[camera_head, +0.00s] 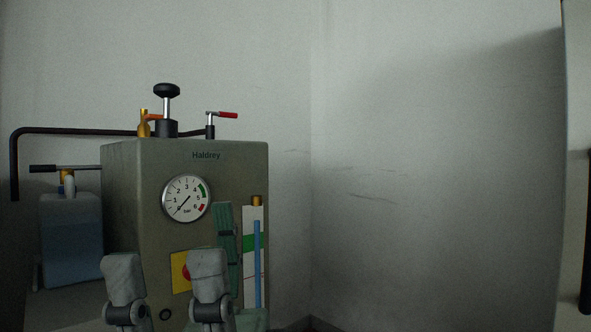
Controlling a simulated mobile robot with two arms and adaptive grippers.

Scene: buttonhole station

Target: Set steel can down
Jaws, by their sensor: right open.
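My right gripper (165,262) shows at the bottom left, in front of the grey-green machine. Its two grey fingers point up and stand well apart. I see nothing between them but the machine's front. I cannot make out a steel can anywhere in this view. My left gripper is not in view.
The machine (122,190), marked Haldrey, carries a round pressure gauge (186,199), a black-knobbed stem (166,91) and a red-handled lever (228,115) on top. A bluish tank (71,240) stands to its left.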

